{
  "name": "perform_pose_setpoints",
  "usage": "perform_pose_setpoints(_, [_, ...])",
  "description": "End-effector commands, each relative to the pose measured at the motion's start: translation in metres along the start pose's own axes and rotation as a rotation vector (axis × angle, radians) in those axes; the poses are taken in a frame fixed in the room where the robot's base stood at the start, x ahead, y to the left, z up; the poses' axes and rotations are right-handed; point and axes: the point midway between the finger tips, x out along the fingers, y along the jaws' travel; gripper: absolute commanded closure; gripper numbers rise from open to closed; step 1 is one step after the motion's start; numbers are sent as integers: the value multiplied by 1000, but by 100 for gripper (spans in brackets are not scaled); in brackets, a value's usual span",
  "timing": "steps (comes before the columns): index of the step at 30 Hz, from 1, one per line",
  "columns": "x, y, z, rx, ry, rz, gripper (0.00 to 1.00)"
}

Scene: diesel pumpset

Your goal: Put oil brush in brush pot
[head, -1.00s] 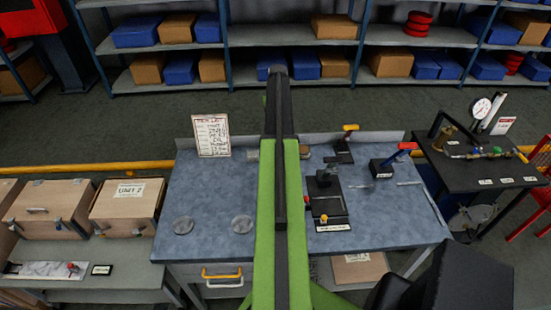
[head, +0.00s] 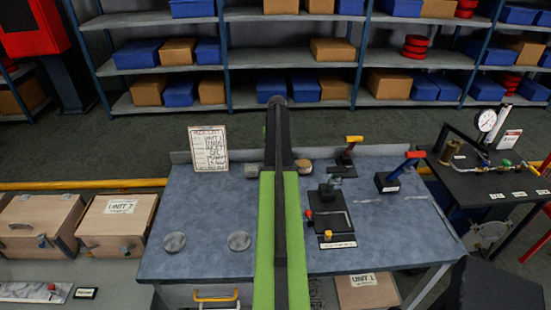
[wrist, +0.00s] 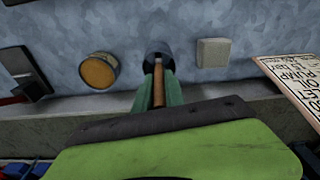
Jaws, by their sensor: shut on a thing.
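My gripper (wrist: 160,92) shows in the wrist view with its green fingers shut on the brown handle of the oil brush (wrist: 158,86). The far end of the brush meets a dark round pot (wrist: 157,49), which looks like the brush pot. I cannot tell whether the brush end is inside the pot or only above it. In the head view my arm hides the gripper, the brush and the pot.
A tan-topped round tin (wrist: 99,70) and a pale square block (wrist: 213,53) stand on either side of the pot. A written card (head: 208,148) stands at the back of the blue-grey bench (head: 200,215). Tools with coloured handles (head: 398,172) stand to the right.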

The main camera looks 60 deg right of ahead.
Motion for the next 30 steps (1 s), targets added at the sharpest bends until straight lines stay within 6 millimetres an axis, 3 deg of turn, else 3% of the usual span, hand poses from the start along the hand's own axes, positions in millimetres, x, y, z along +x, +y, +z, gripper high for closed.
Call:
perform_pose_setpoints(10, [4, -1, 0, -1, 0, 0, 100])
perform_pose_setpoints(11, [3, -1, 0, -1, 0, 0, 81])
perform_pose_setpoints(15, [2, -1, 0, -1, 0, 0, 64])
perform_pose_setpoints(25, [1, -1, 0, -1, 0, 0, 64])
perform_pose_setpoints(30, [-14, -1, -1, -2, 0, 0, 64])
